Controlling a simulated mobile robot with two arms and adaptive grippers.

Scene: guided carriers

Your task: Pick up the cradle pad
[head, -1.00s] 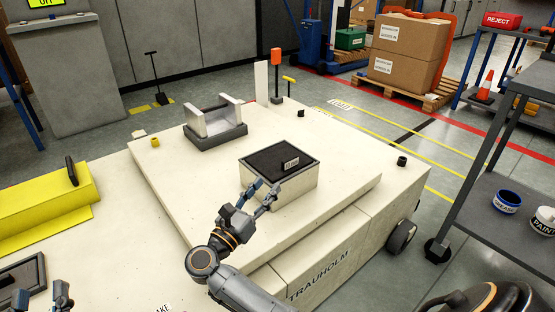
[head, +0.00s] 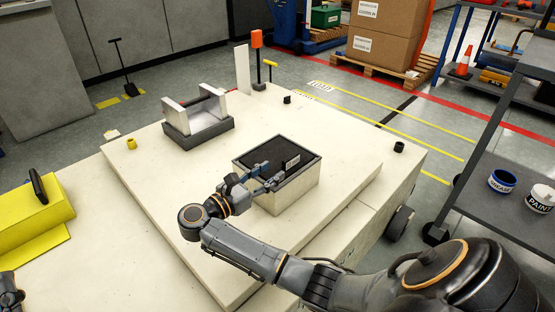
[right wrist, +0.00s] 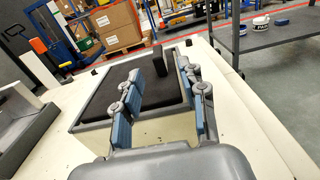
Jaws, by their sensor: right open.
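A small dark upright block with a white label, which looks like the cradle pad (head: 292,163), stands on black foam in a pale box (head: 290,198). In the right wrist view the block (right wrist: 160,60) shows between my open fingertips, with its label turned away. My right gripper (head: 275,174) is open and empty over the box's near left part, its fingers pointing at the block. I cannot tell whether the fingers reach around it. A grey cradle (head: 199,138) with two upright metal plates stands farther back left. My left gripper (head: 10,296) is mostly cut off at the lower left.
The box and cradle share a cream carrier deck (head: 190,200). A yellow knob (head: 131,143), small dark posts and an orange-topped post (head: 257,40) stand near its edges. A grey shelf rack (head: 500,215) with tins is to the right.

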